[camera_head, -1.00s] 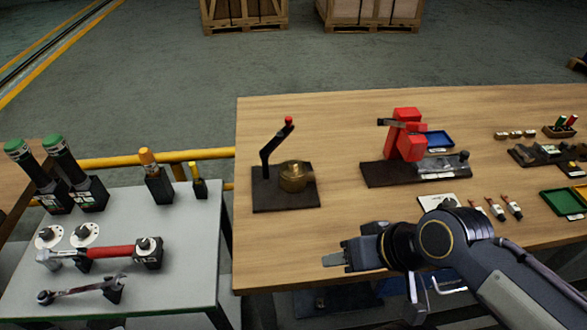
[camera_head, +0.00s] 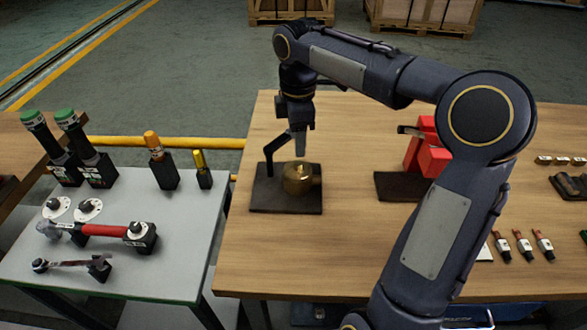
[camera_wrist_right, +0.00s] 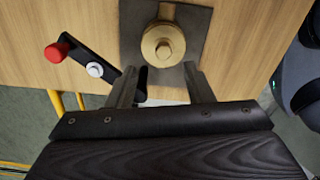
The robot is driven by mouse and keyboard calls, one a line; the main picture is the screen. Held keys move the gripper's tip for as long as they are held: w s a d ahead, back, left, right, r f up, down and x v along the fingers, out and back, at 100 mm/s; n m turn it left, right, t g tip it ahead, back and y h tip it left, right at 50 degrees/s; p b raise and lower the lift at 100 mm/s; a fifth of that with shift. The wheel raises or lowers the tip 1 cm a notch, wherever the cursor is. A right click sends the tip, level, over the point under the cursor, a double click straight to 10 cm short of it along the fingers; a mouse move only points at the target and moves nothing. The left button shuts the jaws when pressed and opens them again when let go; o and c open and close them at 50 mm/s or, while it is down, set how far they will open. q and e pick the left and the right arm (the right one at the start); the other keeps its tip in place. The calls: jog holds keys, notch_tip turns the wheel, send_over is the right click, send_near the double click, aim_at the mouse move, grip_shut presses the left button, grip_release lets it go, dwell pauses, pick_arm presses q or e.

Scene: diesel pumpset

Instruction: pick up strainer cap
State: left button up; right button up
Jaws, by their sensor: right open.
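The strainer cap appears to be the round brass piece (camera_head: 298,178) on a dark square plate (camera_head: 270,200) on the wooden table. My left gripper is not in view.
A red device (camera_head: 428,150) stands to the right, partly behind my arm. A grey tool table (camera_head: 185,220) stands at left.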

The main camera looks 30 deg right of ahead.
aim_at(298, 163)
jog(key=f, duration=0.6)
jog(key=shift+s+f, duration=0.2)
jog(key=shift+c, duration=0.4)
grip_shut()
